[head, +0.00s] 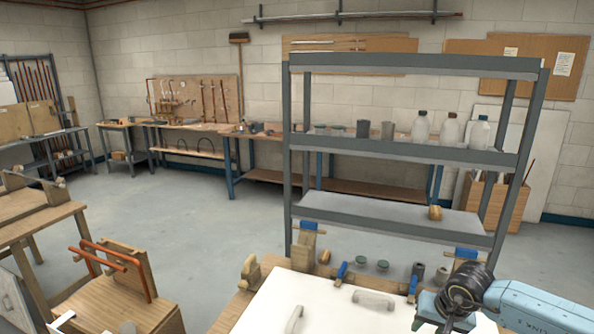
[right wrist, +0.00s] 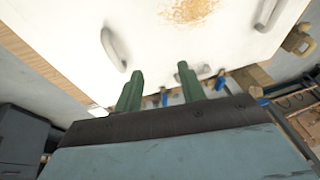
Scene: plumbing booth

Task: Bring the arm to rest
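My right arm (head: 535,300) comes in from the lower right of the head view, its dark wrist joint over the right part of the workbench. Its fingers are not clear there. In the right wrist view my right gripper (right wrist: 160,86) shows two green fingers standing apart, with nothing held between them. Beyond them lies a white panel (right wrist: 175,45) with grey handles. The same white panel (head: 330,310) lies on the bench in the head view. My left gripper cannot be made out in either view.
A grey metal shelf (head: 400,152) with bottles and cups stands behind the bench. Blue clamps (head: 341,270), wooden blocks (head: 304,248) and small cups line the bench's back edge. A wooden stand with an orange pipe (head: 103,256) is at left. Open floor lies beyond it.

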